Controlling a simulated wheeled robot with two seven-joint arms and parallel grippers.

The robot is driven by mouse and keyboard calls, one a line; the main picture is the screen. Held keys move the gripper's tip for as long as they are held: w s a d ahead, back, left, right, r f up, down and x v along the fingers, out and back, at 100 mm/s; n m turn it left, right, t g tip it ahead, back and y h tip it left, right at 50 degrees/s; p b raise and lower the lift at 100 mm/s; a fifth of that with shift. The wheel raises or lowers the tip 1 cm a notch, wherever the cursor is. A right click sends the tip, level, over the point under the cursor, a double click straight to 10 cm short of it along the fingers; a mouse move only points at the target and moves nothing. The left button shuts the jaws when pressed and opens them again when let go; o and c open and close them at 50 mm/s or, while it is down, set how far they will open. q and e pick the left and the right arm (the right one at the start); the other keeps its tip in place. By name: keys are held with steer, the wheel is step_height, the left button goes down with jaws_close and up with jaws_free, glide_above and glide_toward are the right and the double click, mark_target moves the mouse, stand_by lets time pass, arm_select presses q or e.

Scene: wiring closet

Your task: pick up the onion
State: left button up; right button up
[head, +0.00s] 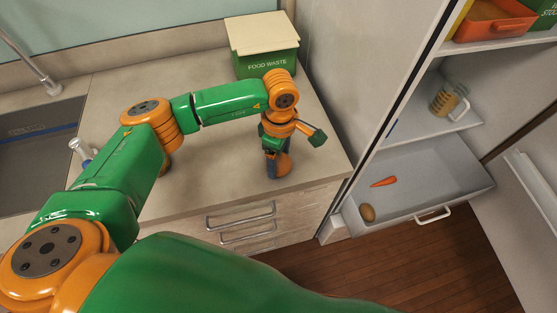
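My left gripper (277,160) points down over the counter near its front right part, with its dark fingers close to the worktop. A rounded orange-brown shape (285,164) shows right beside the fingers. I cannot tell if it is an onion or part of the gripper, nor if the fingers are shut on it. A small brown oval vegetable (367,212) lies in the pulled-out white drawer at the right; it is too small to tell whether it is an onion or a potato. My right gripper is not in view.
A carrot (383,182) lies in the open fridge drawer (425,175). A green food waste box (262,65) stands at the counter's back. A sink (35,150) is at the left.

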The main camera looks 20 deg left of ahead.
arm_select(q)
steer(key=shift+w, duration=0.2)
steer(key=shift+c, duration=0.4)
steer(key=shift+r+b, duration=0.15)
steer(key=shift+b, duration=0.15)
steer(key=r+b, duration=0.2)
steer(key=r, duration=0.1)
steer(key=shift+s+d, duration=0.1)
steer(key=shift+d, duration=0.1)
steer(key=s+d+r+b, duration=0.4)
steer(key=s+d+r, duration=0.3)
steer(key=d+r, duration=0.2)
steer(key=shift+s+d+r, duration=0.2)
steer(key=shift+d+r, duration=0.15)
steer(key=shift+d, duration=0.85)
